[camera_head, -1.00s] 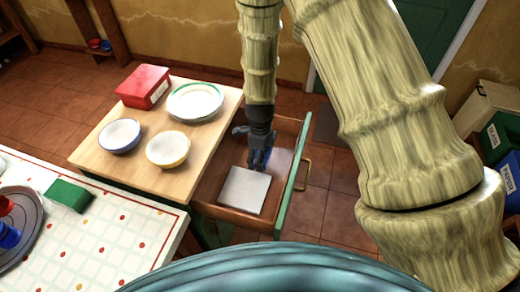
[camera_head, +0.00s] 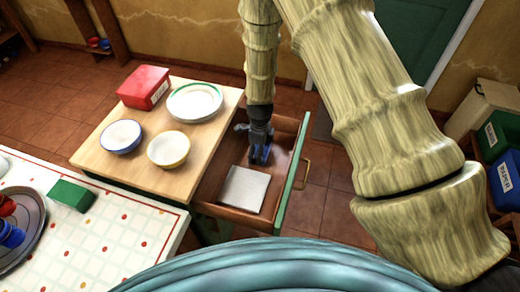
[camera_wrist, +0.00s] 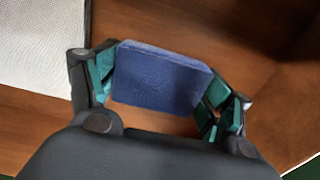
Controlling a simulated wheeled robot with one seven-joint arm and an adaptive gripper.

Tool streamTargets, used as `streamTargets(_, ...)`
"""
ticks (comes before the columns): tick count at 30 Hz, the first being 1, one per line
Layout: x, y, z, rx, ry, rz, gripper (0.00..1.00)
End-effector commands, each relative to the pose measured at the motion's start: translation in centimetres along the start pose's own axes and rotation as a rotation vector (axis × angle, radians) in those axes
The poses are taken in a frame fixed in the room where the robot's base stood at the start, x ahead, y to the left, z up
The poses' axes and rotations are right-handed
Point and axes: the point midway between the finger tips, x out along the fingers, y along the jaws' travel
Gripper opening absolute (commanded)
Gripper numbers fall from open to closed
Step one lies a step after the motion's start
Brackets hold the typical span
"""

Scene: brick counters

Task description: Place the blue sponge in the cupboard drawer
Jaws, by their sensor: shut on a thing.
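The blue sponge (camera_wrist: 160,78) is between the fingers of my gripper (camera_wrist: 162,85) in the wrist view, with a fingertip at each side. In the head view my gripper (camera_head: 260,153) points down inside the open cupboard drawer (camera_head: 284,181), and a bit of blue shows at its tip. The drawer has a wooden inside and a green front with a brass handle. I cannot tell whether the sponge touches the drawer floor.
A pale square item (camera_head: 244,189) lies in the drawer beside my gripper. The wooden counter (camera_head: 190,190) holds a red box (camera_head: 143,88), a plate (camera_head: 195,102) and two bowls (camera_head: 121,136). A tiled counter (camera_head: 120,225) with a green block (camera_head: 72,195) is at lower left.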

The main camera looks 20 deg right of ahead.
Motion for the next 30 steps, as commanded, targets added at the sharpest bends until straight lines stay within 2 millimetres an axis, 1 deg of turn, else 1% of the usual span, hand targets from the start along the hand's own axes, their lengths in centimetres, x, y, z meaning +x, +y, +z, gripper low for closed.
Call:
streamTargets(7, 0.3, 0.0, 0.0, -0.001, 0.001, 0.0, 0.57)
streamTargets(8, 0.3, 0.0, 0.0, -0.002, 0.001, 0.0, 0.83)
streamTargets(9, 0.3, 0.0, 0.0, -0.001, 0.0, 0.0, 0.9)
streamTargets(11, 0.3, 0.0, 0.0, -0.001, 0.0, 0.0, 1.0)
streamTargets(23, 0.1, 0.0, 0.0, -0.001, 0.0, 0.0, 1.0)
streamTargets(26, -0.3, -0.1, 0.1, 0.0, -0.001, -0.002, 1.0)
streamTargets(30, -1.6, -0.1, 0.1, -0.002, 0.0, -0.003, 1.0)
